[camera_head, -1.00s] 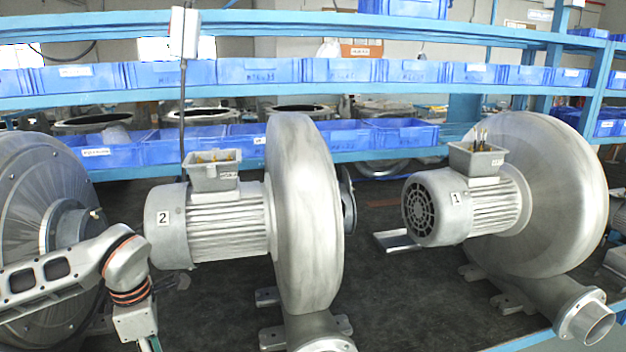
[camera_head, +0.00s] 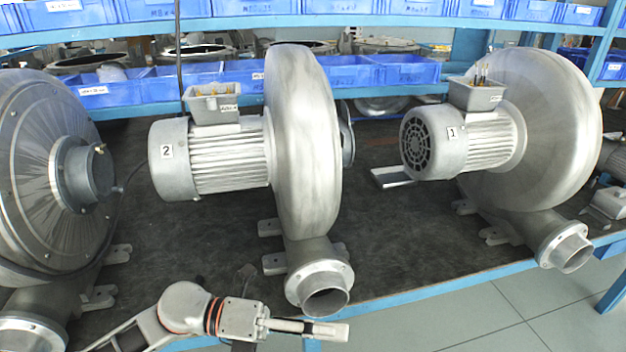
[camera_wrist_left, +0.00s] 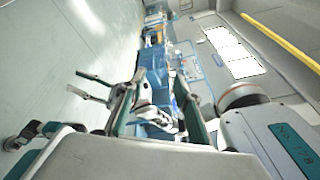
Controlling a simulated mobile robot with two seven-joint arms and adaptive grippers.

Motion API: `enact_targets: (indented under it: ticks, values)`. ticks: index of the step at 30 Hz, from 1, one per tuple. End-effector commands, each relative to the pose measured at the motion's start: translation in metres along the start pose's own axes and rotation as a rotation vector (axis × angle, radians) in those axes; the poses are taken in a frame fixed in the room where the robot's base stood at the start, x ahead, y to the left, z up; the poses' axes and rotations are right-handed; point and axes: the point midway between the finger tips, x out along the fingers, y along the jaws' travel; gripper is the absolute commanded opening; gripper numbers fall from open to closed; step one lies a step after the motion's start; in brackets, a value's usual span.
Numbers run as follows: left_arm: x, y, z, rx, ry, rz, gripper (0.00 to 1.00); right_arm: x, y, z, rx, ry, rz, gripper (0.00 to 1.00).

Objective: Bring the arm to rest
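My left arm comes in at the bottom left of the head view. Its gripper (camera_head: 335,330) is low in front of the bench edge, pointing right, below the outlet of blower 2 (camera_head: 215,165). The head view shows the fingers side-on. In the left wrist view two fingers (camera_wrist_left: 158,85) stand apart with nothing seen held between them, so it is open. Two grey prongs (camera_wrist_left: 92,88) show left of these fingers; I cannot tell whether they belong to my right gripper. My right arm is not in the head view.
Blower 1 (camera_head: 450,145) stands at the right on the dark bench top (camera_head: 400,235), and another large blower (camera_head: 45,170) at the left. Blue bins (camera_head: 405,70) line the shelves behind. Free floor (camera_head: 480,315) lies in front at the lower right.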

Motion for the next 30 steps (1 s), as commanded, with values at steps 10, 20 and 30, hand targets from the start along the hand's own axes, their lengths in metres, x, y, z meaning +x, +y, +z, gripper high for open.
enact_targets:
  ticks: [10, 20, 30]
  values:
    - [-0.055, 0.038, 0.061, -0.724, -0.764, -0.288, 0.32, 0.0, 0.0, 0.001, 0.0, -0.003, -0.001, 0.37]
    - [-0.164, 0.185, -0.046, -1.49, -1.412, -0.338, 0.32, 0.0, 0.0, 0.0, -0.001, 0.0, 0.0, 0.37]
    - [-0.202, 0.241, -0.182, -1.919, -1.727, -0.3, 0.32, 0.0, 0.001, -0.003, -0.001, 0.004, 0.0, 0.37]
